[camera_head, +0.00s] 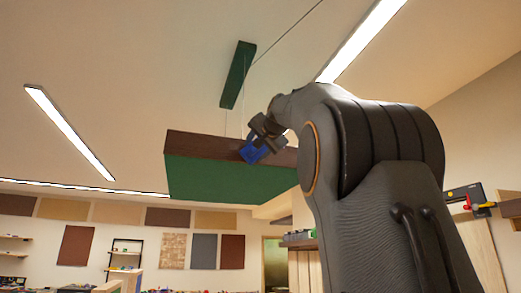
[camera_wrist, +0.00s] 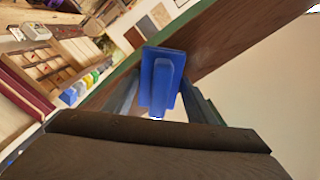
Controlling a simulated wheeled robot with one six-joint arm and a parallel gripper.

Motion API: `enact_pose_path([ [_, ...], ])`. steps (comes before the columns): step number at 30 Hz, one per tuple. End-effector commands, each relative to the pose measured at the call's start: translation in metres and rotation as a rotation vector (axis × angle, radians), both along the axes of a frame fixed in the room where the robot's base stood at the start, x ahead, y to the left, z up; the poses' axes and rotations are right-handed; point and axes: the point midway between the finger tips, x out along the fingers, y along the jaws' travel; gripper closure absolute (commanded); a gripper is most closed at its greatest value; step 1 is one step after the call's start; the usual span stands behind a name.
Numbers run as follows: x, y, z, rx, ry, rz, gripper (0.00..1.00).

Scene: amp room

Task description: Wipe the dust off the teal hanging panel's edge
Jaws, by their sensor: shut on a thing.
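A large hanging panel (camera_head: 215,182) with a green underside and a brown edge (camera_head: 205,147) fills the middle of the head view. My gripper (camera_head: 264,138) is at that edge, right of its middle. It is shut on a blue block with a raised grip (camera_head: 255,153), which overlaps the brown edge in the head view. In the wrist view the block (camera_wrist: 162,68) sits upright between the fingers, against the panel's brown edge (camera_wrist: 235,42) and green border. I cannot tell touching from a small gap. No separate dust patch can be made out. My arm hides the panel's right end.
A second, narrow green panel (camera_head: 238,75) hangs above and behind, with thin wires near it. Long ceiling lights (camera_head: 68,130) run at left and upper right. Wall panels and shelves stand far below. Open air lies left of the panel.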

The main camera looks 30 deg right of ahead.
Motion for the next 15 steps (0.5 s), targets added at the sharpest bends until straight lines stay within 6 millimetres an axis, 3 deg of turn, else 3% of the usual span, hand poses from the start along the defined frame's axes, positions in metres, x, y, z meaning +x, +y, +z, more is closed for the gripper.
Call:
enact_pose_path([
  [7, 0.008, 0.020, 0.000, 0.000, -0.001, 0.003, 0.67],
  [15, 0.011, 0.028, 0.000, 0.000, -0.001, 0.002, 0.67],
])
